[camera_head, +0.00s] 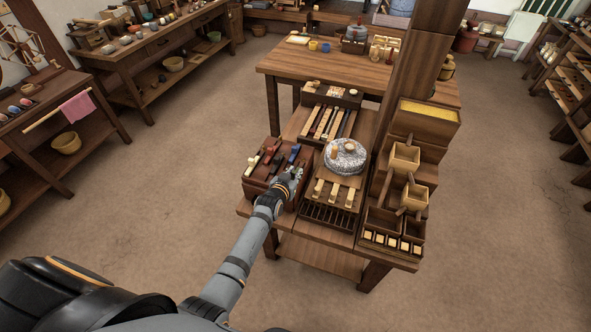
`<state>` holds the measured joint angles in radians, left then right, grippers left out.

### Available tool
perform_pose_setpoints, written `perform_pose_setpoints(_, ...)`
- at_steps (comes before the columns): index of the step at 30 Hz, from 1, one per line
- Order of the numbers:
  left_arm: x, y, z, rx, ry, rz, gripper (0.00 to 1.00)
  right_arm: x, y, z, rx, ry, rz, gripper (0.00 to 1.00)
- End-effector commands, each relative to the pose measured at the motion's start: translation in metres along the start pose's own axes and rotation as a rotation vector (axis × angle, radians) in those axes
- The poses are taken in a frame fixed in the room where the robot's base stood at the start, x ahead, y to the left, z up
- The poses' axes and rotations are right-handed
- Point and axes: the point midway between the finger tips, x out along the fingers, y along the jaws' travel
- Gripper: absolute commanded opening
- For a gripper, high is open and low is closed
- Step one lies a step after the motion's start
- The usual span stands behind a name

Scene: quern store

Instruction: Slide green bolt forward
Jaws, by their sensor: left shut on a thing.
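My left gripper (294,173) reaches over the right part of a reddish-brown box (250,188) with coloured bolts on its top. It is shut at a small greenish piece, which looks like the green bolt; the fingers and wrist hide most of it. A red bolt (267,156), a cream-white bolt (252,164) and a blue bolt (294,153) lie on the box to the left of and behind the gripper. My right gripper is not in view.
A round grey millstone (346,156) stands right of the gripper on the wooden stand. Wooden keys (333,192) lie in front of it, and a rack of coloured slats (327,122) is behind. Stacked wooden hoppers (404,158) rise at the right. The floor (180,170) left of the stand is clear.

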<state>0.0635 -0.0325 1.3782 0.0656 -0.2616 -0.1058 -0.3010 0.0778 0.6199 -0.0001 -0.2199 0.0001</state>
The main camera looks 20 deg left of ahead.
Motion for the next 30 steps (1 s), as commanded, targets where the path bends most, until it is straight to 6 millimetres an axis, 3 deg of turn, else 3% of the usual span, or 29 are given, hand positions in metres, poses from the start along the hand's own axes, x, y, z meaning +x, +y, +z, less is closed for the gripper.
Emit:
perform_pose_setpoints(1,-0.001,0.0,0.005,0.0,-0.009,0.001,0.0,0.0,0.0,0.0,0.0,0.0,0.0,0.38)
perform_pose_setpoints(2,-0.001,0.0,0.005,0.0,-0.009,0.001,0.21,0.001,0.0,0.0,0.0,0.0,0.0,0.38)
perform_pose_setpoints(7,0.0,0.0,0.004,0.0,-0.007,0.001,0.43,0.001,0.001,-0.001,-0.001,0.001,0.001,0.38)
perform_pose_setpoints(19,-0.009,0.0,0.003,0.0,-0.004,0.0,0.43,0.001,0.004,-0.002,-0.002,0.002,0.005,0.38)
perform_pose_setpoints(30,-0.093,0.0,0.004,-0.001,-0.007,0.0,0.43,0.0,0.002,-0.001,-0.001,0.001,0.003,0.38)
